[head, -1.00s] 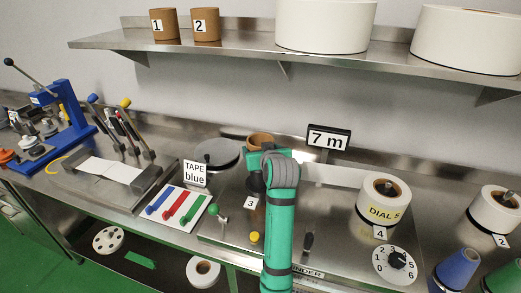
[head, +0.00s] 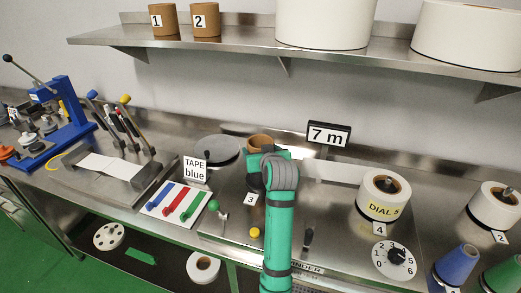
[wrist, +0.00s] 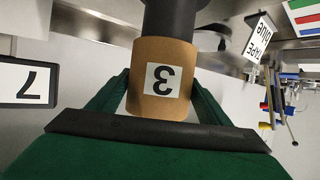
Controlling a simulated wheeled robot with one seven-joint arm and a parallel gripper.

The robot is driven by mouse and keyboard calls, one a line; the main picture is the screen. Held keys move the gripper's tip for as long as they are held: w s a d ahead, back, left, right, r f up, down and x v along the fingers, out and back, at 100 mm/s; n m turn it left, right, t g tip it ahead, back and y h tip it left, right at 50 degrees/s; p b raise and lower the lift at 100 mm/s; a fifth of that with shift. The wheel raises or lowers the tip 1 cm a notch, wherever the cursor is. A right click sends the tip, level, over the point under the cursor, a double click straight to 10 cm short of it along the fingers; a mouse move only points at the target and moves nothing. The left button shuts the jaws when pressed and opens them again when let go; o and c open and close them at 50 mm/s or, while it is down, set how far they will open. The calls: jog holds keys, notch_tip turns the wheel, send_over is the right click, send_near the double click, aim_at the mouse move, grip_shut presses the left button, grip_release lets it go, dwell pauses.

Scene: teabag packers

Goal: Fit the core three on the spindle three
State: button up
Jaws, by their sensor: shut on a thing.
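My gripper (head: 265,158) is shut on core three, a brown hollow cylinder (wrist: 160,55) with a white label reading 3, upside down in the wrist view. The core's open top (head: 260,141) shows above my gripper in the head view, with nothing sticking out of it. The dark spindle (wrist: 170,15) is in line with the core and meets its lower end in the wrist view. I cannot tell how far the core is around it. In the head view the spindle (head: 254,183) stands behind the 3 plate (head: 250,199), partly hidden by my arm.
Cores 1 (head: 164,21) and 2 (head: 206,21) stand on the shelf (head: 240,48). A 7 m sign (head: 328,135) stands behind my gripper, and a grey disc (head: 217,149) lies to its left. A white reel (head: 384,193) and a dial (head: 393,261) are at the right.

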jog(key=shift+w+f, duration=0.1)
jog(key=shift+f, duration=0.2)
jog(key=shift+f, duration=0.3)
jog(key=shift+a+f, duration=0.1)
jog(key=shift+f, duration=2.6)
jog(key=shift+f, duration=0.1)
jog(key=shift+f, duration=0.3)
jog(key=o, duration=1.2)
jog(key=shift+c, duration=0.2)
jog(key=v, duration=1.1)
